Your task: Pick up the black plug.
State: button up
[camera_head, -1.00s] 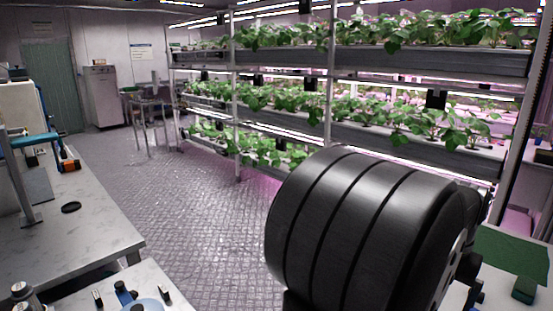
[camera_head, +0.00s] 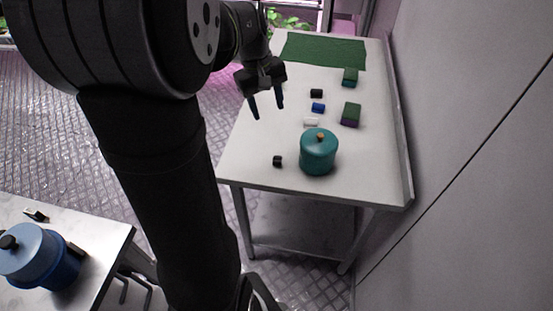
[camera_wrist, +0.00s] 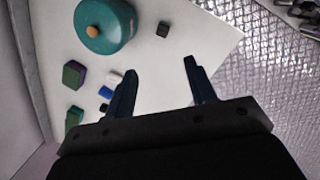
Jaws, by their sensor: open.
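Two small black pieces lie on the white table; I cannot tell which is the plug. One black piece (camera_head: 277,161) is near the front edge, left of the teal pot, and shows in the wrist view (camera_wrist: 163,29). The other black piece (camera_head: 316,93) is farther back, behind a blue block, and shows in the wrist view (camera_wrist: 103,107) beside my left finger. My gripper (camera_head: 267,108) is open and empty above the table's left side, apart from both pieces. In the wrist view its fingers (camera_wrist: 160,68) point toward the table with nothing between them.
The teal lidded pot (camera_head: 318,153) stands near the table's front. A blue block (camera_head: 318,107), a white block (camera_head: 311,121) and two green blocks (camera_head: 351,114) (camera_head: 350,77) lie around. A green mat (camera_head: 325,51) covers the back. A wall borders the right; a blue pot (camera_head: 38,258) stands on another table.

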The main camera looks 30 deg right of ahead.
notch_tip(320, 180, down, 4)
jog(key=w+a+n+g+h, duration=0.1)
jog(key=w+a+n+h, duration=0.15)
jog(key=n, duration=0.85)
send_near(277, 158)
jog(key=x, duration=1)
jog(key=shift+a, duration=0.1)
jog(key=c, duration=1)
jog(key=shift+c, duration=0.2)
